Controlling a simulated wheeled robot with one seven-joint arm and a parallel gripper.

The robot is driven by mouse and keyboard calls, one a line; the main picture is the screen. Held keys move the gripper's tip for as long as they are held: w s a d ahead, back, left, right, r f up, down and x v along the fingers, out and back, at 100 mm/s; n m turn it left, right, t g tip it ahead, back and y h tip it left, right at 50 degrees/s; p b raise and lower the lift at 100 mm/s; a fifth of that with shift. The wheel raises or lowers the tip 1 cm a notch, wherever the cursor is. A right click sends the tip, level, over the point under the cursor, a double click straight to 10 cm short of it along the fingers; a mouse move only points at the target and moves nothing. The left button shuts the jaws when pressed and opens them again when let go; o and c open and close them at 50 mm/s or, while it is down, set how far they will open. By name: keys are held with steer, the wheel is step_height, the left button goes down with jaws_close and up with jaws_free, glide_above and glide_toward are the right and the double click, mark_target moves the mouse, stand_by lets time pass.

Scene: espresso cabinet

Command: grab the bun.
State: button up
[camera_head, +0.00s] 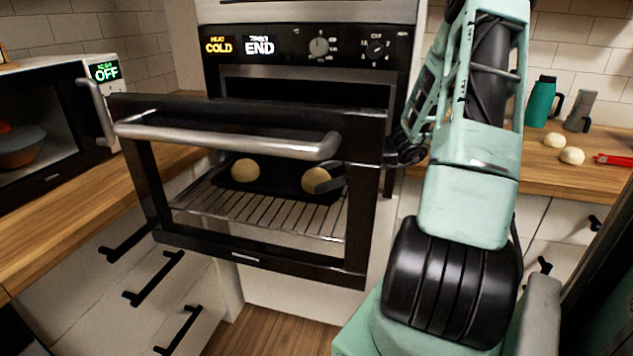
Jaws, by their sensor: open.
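Two pale round buns show through the window of the oven door (250,258). The left bun (244,170) and the right bun (315,181) sit on a dark tray (278,180) over a wire rack (265,213). My arm comes down on the right and reaches in behind the door. My gripper (322,182) is open at the right bun, and a dark finger covers part of it. The door partly hides the gripper, so I cannot tell whether it touches the bun. Two more buns lie on the right counter, one behind (553,139) and one in front (572,155).
The door's long metal handle (230,140) crosses in front of the oven opening. A microwave (50,120) stands on the left counter. A teal jug (541,101), a grey container (579,111) and a red-handled item (614,159) stand or lie on the right counter.

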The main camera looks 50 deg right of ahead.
steer(key=shift+x, duration=1.2)
steer(key=c, duration=0.7)
steer(key=shift+c, duration=0.2)
